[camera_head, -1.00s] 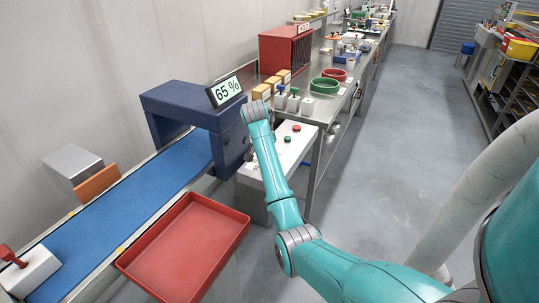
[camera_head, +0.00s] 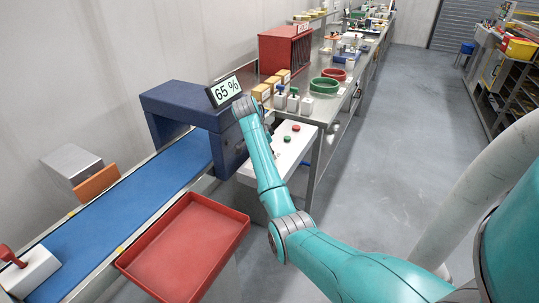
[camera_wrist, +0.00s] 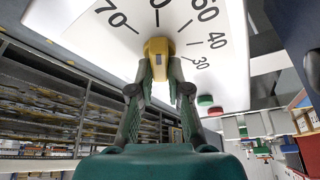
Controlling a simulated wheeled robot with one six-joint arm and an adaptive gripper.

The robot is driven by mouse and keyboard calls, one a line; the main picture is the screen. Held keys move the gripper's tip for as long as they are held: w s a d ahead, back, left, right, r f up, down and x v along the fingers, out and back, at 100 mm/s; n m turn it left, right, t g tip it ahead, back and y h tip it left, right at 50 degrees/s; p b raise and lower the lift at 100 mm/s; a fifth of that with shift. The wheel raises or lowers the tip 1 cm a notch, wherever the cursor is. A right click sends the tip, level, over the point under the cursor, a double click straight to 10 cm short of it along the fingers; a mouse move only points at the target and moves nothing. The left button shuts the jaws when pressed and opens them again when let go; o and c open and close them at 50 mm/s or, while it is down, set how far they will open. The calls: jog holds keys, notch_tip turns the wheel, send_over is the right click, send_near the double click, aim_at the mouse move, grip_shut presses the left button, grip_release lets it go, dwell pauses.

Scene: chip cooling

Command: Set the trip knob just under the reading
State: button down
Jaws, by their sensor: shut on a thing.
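The display (camera_head: 225,90) on the navy housing (camera_head: 190,105) reads 65 %. In the wrist view, a yellow knob (camera_wrist: 158,47) stands on a white dial face (camera_wrist: 95,45) with black numbers and tick marks. I can read 70 to the left, and 40 and 30 to the right; the number straight above the knob is cut off at the top edge. My gripper (camera_wrist: 158,68) is shut on the knob, one finger on each side. Exactly where the knob points is hard to tell. In the head view my arm hides the knob and fingertips.
Red and green buttons (camera_head: 291,133) sit on the white panel beside my wrist. A blue conveyor belt (camera_head: 130,205) runs through the housing. A red tray (camera_head: 240,222) stands in front of it. A bench with bins lies beyond; the floor at right is clear.

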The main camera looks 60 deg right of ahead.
jog(key=c, duration=1.1)
grip_release()
